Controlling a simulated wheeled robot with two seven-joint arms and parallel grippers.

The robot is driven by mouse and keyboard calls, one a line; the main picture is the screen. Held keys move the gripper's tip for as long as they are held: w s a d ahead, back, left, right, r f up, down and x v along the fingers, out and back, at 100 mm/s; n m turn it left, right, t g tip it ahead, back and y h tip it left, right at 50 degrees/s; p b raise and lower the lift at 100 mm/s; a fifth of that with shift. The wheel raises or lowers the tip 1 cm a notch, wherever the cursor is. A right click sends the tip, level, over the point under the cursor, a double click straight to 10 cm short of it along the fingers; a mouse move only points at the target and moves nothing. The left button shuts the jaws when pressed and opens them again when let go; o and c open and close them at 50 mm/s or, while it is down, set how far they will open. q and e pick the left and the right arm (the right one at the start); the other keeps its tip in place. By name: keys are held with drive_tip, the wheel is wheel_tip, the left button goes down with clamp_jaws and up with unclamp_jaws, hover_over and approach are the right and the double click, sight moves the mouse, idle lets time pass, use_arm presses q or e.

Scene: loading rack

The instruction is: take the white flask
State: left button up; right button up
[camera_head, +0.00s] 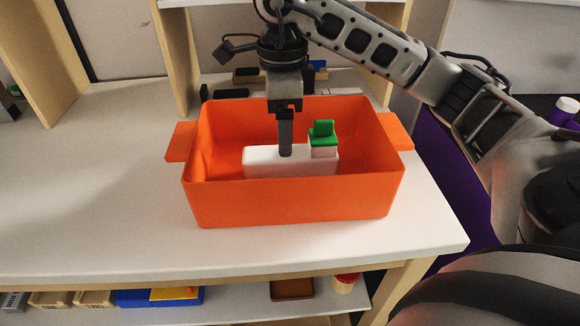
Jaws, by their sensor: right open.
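The white flask (262,162) is inside the orange crate (290,203). It has a long white body and a green cap (322,134) rising at its right end. The crate's front wall hides its lower part. My right gripper (286,151) points straight down into the crate, with its fingers at the middle of the flask's body, left of the cap. The fingers overlap in this view, so the gap between them and any contact with the flask do not show. The gripper is open. My left gripper is not in view.
The crate stands on a white table (90,180) with free room to its left. Wooden uprights (178,60) and small dark items stand behind it. A lower shelf holds a blue bin (145,298), a brown tray (292,289) and a red-lidded jar (346,283).

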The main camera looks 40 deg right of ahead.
sight(290, 159)
drive_tip(key=shift+s+f+p, duration=0.1)
drive_tip(key=shift+f+p, duration=0.3)
drive_tip(key=shift+f, duration=3.2)
drive_tip(key=c, duration=1.2)
